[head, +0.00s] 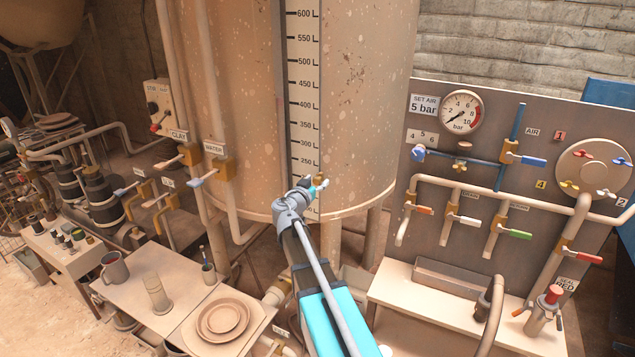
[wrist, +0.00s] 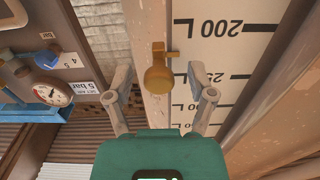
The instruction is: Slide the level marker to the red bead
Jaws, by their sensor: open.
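The level marker, a brass-coloured slider with a rounded knob (wrist: 158,76), sits on the pale vertical strip beside the tank's scale (wrist: 208,28), between the 200 L and 250 L marks. A small brass bit of it shows at my gripper in the head view (head: 320,178). My gripper (wrist: 160,84) is open, its grey fingers spread to either side of the knob in the wrist view, with no finger seen touching it. In the head view my gripper (head: 314,188) is at the low part of the scale. I cannot make out a red bead on the scale in either view.
The large tank (head: 365,110) stands in front of me, its scale readable up to 600 L. A valve panel (head: 470,165) with a gauge (head: 461,111) is at the right. Pipes and the CLAY and WATER valves (head: 222,168) are at the left. A bench (head: 160,310) holds plates and a mug.

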